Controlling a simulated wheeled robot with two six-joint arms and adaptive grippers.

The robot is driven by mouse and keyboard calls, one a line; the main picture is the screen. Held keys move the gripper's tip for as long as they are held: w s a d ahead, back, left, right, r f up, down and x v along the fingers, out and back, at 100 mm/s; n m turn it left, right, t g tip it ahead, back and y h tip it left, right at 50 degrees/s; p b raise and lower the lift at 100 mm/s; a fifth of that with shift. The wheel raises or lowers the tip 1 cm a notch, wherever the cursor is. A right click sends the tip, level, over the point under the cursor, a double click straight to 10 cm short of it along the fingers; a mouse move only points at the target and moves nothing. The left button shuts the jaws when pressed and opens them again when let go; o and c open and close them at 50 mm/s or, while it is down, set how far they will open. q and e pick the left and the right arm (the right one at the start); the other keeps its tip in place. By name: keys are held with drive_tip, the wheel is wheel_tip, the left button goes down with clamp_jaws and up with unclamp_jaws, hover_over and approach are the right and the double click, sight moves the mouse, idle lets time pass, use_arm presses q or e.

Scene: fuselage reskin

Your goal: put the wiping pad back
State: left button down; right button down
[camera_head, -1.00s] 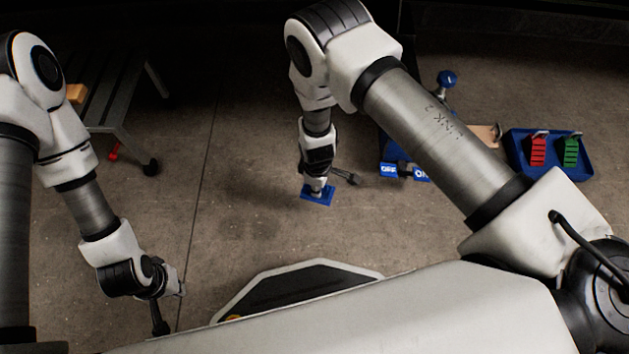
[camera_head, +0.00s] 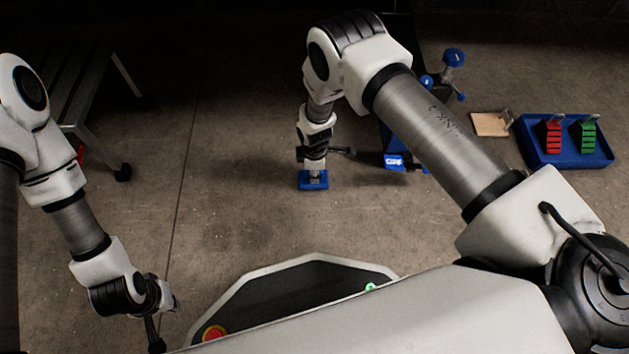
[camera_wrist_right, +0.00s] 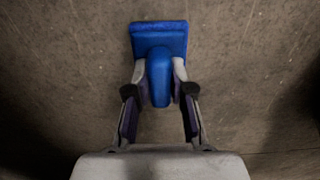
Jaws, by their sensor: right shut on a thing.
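The blue wiping pad (camera_head: 313,181) has a flat plate and a raised grip. In the right wrist view the blue pad (camera_wrist_right: 158,40) shows its plate beyond my fingers and its grip between them. My right gripper (camera_wrist_right: 160,88) is shut on that grip; in the head view the right gripper (camera_head: 314,168) points down with the pad beneath it. I cannot tell how far the pad is from the floor. My left gripper (camera_head: 154,330) hangs low at the left, apart from everything, and its fingers are too small and dark to read.
A blue tray (camera_head: 566,158) with a red block (camera_head: 553,138) and a green block (camera_head: 584,137) lies at right. Beside it is a tan board (camera_head: 490,125). A blue stand with knobs (camera_head: 453,57) is partly behind my right arm. A dark bench (camera_head: 85,105) stands at left. Middle floor is clear.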

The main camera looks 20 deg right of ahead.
wheel_tip(320, 180, down, 4)
drive_tip(key=b, duration=0.3)
drive_tip(key=shift+w+d, duration=0.1)
drive_tip(key=shift+w, duration=0.05)
drive_tip(key=shift+r, duration=0.3)
drive_tip(key=shift+f, duration=0.2)
drive_tip(key=c, duration=1)
unclamp_jaws()
drive_tip(key=shift+r, duration=0.15)
wheel_tip(320, 180, up, 12)
drive_tip(key=p, duration=0.8)
drive_tip(key=shift+r+p, duration=0.15)
drive_tip(key=shift+p, duration=0.25)
